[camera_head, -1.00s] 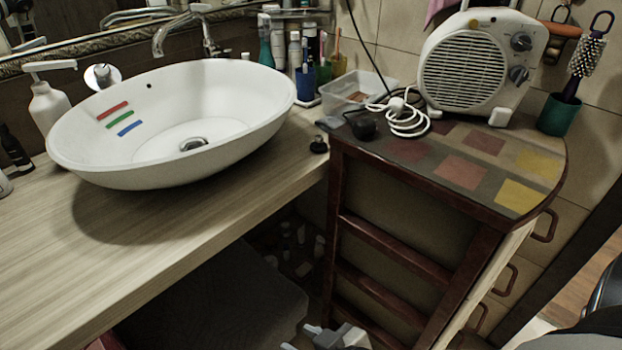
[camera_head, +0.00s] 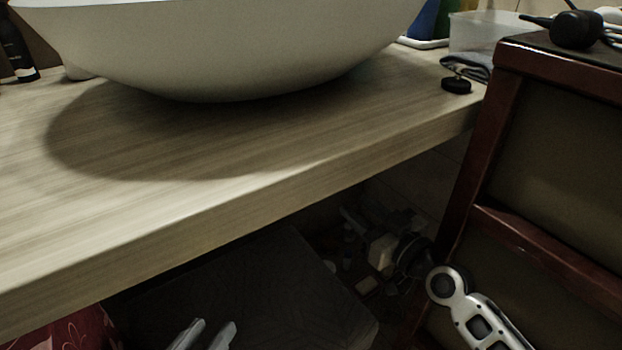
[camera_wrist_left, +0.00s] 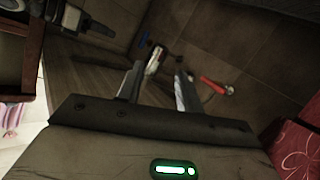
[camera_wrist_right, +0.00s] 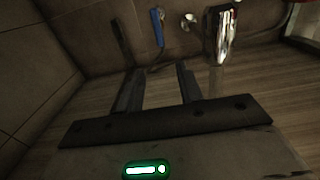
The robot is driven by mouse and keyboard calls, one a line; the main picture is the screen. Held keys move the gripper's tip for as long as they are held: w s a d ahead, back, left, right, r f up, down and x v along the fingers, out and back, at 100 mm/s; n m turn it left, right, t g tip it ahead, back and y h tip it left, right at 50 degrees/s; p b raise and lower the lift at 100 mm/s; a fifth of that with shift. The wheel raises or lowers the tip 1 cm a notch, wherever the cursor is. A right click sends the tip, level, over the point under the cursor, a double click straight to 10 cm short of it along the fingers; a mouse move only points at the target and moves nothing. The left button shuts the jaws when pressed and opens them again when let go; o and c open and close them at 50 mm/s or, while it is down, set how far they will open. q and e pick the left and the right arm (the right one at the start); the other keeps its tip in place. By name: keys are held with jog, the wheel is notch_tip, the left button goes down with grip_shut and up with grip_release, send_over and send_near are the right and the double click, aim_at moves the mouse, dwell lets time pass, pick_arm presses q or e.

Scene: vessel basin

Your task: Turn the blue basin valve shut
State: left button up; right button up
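The blue valve handle (camera_wrist_right: 157,27) shows in the right wrist view as a slim blue lever, beyond and between the fingertips of my right gripper (camera_wrist_right: 158,80). In the left wrist view the blue handle (camera_wrist_left: 145,40) is small and far off, beside a chrome fitting (camera_wrist_left: 155,60). My left gripper (camera_wrist_left: 157,78) is open and empty. Its fingertips also show at the bottom of the head view (camera_head: 203,335), below the counter. The valve cannot be made out in the head view.
The white basin (camera_head: 220,50) stands on the wooden counter (camera_head: 250,190). A dark red wooden cabinet (camera_head: 540,235) bounds the right. A chrome fitting (camera_wrist_right: 220,32) is right of the blue lever. A red handle (camera_wrist_left: 213,85) and red patterned cloth (camera_wrist_left: 298,150) lie right in the left wrist view.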

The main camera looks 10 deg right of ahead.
jog(key=b+x, duration=0.2)
jog(key=x, duration=1.3)
jog(key=shift+w+a+r, duration=0.1)
jog(key=shift+w+a, duration=0.05)
jog(key=shift+w, duration=0.1)
pick_arm(q)
jog(key=shift+d+r+n+t+h, duration=0.3)
jog(key=shift+d+n+h, duration=0.05)
jog(key=shift+n+h, duration=0.15)
jog(key=shift+w, duration=0.1)
jog(key=shift+r, duration=0.1)
pick_arm(e)
grip_shut()
